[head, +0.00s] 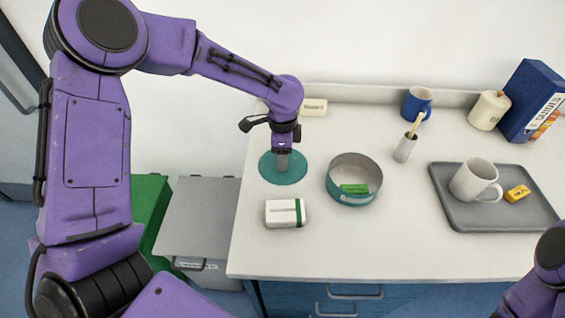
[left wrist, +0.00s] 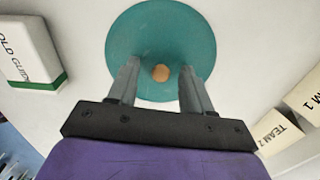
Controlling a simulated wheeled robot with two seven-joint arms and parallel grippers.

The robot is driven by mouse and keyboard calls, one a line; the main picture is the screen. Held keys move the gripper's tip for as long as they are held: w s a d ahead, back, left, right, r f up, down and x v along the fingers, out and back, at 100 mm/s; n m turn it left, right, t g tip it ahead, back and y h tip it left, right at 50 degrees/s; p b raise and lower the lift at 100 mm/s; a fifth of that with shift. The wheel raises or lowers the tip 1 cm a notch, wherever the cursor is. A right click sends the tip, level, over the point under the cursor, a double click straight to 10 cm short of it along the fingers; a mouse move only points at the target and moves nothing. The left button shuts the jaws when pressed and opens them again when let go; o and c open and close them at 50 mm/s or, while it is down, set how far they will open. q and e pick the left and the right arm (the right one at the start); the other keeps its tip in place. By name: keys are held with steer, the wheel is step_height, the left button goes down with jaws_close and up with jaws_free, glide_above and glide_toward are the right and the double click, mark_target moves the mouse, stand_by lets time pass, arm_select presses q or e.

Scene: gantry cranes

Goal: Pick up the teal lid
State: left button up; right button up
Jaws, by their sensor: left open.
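The teal lid (head: 283,177) is a round disc lying flat on the white counter, left of a teal round tin. In the left wrist view the lid (left wrist: 150,35) fills the top middle, with a small tan knob (left wrist: 161,73) at its centre. My left gripper (head: 283,162) points down over the lid. In the left wrist view its two fingers (left wrist: 160,80) are apart, one on each side of the knob. I cannot tell whether the fingertips touch the lid. My right gripper is out of view.
A white box with a green stripe (head: 285,213) lies just in front of the lid. A grey tray (head: 448,216) with a white mug (head: 474,180) and yellow block (head: 517,193) is at right. A cup (head: 404,149), blue mug (head: 416,103) and blue box (head: 530,99) stand farther back.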

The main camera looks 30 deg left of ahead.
arm_select(q)
steer(key=shift+w, duration=0.1)
jaws_close()
